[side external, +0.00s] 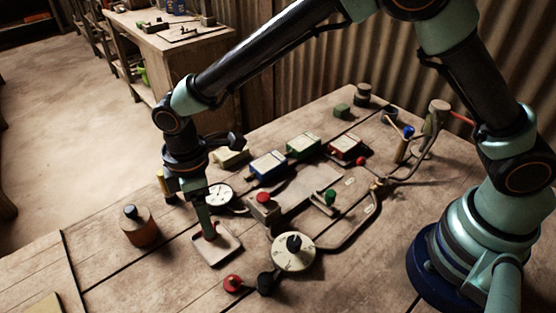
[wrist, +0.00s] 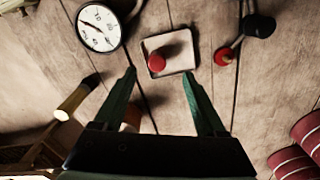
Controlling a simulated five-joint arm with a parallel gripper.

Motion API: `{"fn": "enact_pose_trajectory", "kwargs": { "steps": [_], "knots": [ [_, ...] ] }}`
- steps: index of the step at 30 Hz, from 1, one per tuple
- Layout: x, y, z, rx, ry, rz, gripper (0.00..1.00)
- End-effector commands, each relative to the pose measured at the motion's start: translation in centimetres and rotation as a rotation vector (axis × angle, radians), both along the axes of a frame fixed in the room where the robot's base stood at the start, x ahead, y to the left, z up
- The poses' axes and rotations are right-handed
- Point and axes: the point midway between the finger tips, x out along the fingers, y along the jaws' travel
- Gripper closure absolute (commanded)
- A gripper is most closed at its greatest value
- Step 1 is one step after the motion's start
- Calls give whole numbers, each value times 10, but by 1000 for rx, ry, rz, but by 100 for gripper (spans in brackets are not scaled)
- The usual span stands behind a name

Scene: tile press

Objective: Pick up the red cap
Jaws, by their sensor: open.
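The red cap (wrist: 157,62) lies in a small pale square tray (wrist: 188,60), left of the tray's middle in the wrist view. My gripper (wrist: 159,74) is open and empty, pointing down, with one fingertip to each side just below the cap in that picture. In the side view, my gripper (side external: 208,232) is low over the tray (side external: 218,254). A finger hides most of the cap there, and only a bit of red shows. I cannot tell whether the fingers touch the cap or tray.
A round gauge (side external: 218,195) stands behind the tray. A red knob (side external: 232,283) and black knob (side external: 265,283) lie in front. A dial (side external: 293,252) and a red button block (side external: 264,208) are to the right. A brown jar (side external: 140,228) stands left, with bare wood around it.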

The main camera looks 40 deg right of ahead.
Motion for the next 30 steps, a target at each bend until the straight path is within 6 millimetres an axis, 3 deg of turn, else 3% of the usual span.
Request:
{"fn": "enact_pose_trajectory", "kwargs": {
  "steps": [12, 21, 27, 30],
  "knots": [
    [3, -4, -49, -2, 2, 0, 27],
    [3, -4, -52, 0, 0, -1, 27],
    [3, -4, -52, 0, 0, -1, 100],
    [3, -4, -52, 0, 0, -1, 100]
  ]
}}
